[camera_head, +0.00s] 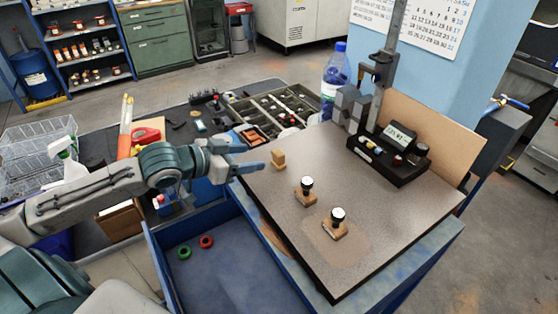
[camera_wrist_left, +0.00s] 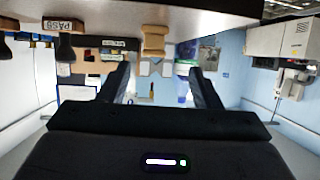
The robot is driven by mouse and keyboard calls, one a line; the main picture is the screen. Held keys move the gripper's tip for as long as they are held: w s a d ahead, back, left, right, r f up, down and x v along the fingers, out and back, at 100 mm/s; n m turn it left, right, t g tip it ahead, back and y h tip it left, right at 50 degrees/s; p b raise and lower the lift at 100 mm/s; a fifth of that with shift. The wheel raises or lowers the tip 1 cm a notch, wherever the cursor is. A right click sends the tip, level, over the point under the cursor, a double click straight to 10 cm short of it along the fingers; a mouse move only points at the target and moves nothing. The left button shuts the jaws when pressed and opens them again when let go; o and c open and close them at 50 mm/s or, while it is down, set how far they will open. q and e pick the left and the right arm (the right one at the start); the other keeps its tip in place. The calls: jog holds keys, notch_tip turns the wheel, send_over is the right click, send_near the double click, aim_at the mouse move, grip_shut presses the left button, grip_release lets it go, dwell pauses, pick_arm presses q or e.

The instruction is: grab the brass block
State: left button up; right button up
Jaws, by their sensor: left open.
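The brass block (camera_head: 278,157) is a small stepped yellow-tan piece. It stands near the left edge of the grey bench plate (camera_head: 270,190) in the head view. My left gripper (camera_head: 256,157) comes in from the left, its open fingers pointing at the block, just short of it. In the left wrist view, which looks upside down, the block (camera_wrist_left: 154,42) appears ahead, beyond and roughly centred between the spread fingers of the left gripper (camera_wrist_left: 159,70). Nothing is held between them. My right gripper is not in view.
Two knobbed pieces on tan bases, one (camera_head: 306,190) behind the other (camera_head: 335,224), stand right of the block. A black device with a display (camera_head: 400,137) and a height stand (camera_head: 382,75) are behind. An open blue drawer (camera_head: 225,260) lies below the plate's left edge.

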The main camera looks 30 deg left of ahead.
aim_at(274, 155)
pick_arm(q)
jog(key=shift+w+d+f+b, duration=0.3)
jog(key=shift+w+d, duration=0.4)
jog(key=shift+w+d+f, duration=0.1)
jog(key=shift+w+d, duration=0.05)
jog(key=shift+w, duration=0.25)
jog(key=shift+p+x, duration=0.3)
jog(key=shift+x, duration=0.55)
jog(key=shift+w+d+f+p, duration=0.2)
jog(key=shift+w+d+p, duration=0.25)
jog(key=shift+w+p, duration=0.2)
jog(key=shift+p+x, duration=0.55)
jog(key=shift+x, duration=0.7)
jog(key=shift+w+d+f, duration=0.2)
jog(key=shift+w+f, duration=0.1)
jog(key=shift+f, duration=0.1)
jog(key=c, duration=1.3)
jog(key=shift+o, duration=0.2)
jog(key=shift+r, duration=0.2)
